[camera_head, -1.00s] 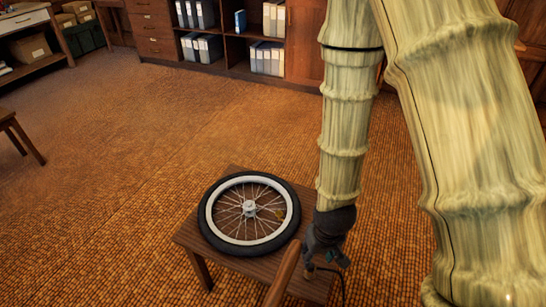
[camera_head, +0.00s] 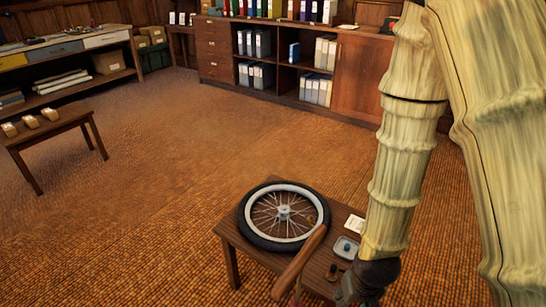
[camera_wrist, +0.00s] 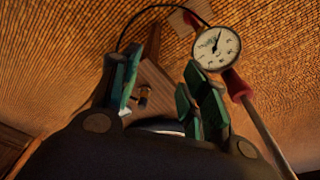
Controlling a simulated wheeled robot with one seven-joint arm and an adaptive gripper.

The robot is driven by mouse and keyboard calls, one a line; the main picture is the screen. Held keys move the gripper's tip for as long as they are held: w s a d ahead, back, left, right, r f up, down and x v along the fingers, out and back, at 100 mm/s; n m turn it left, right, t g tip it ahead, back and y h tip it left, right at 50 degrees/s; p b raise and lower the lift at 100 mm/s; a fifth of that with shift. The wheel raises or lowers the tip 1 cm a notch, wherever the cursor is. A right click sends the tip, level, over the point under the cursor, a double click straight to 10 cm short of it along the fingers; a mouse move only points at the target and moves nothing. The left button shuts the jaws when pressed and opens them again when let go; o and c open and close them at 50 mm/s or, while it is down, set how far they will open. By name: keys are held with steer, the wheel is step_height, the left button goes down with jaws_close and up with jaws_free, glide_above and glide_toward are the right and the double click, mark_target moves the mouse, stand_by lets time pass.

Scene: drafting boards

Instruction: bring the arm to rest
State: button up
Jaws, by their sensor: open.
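My arm comes down the right side of the head view. My gripper (camera_head: 357,286) is partly cut off at the bottom edge, by the right front of a small wooden table (camera_head: 232,240). In the wrist view, my gripper (camera_wrist: 163,92) has its green finger pads well apart. I see nothing held between them. Beyond them are part of a wooden surface and a small brass-coloured piece (camera_wrist: 142,97). A spoked wheel (camera_head: 250,232) with a black tyre and white rim lies flat on the table, left of the gripper.
A small tray (camera_head: 346,248) and a white card (camera_head: 354,223) lie beside the wheel. A wooden bar (camera_head: 298,265) rises in front. A dial gauge (camera_wrist: 217,47) with a hose shows close to the right finger.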

steer(key=s+d+f+g, duration=0.1)
steer(key=s+d+f, duration=0.1)
steer(key=s+f, duration=0.7)
steer(key=s+d+f+g, duration=0.1)
steer(key=s+f, duration=0.6)
steer(key=f, duration=0.5)
step_height(320, 180, up, 16)
steer(key=p, duration=1.5)
steer(key=shift+w+f+m, duration=0.25)
steer(key=shift+w+m, duration=0.15)
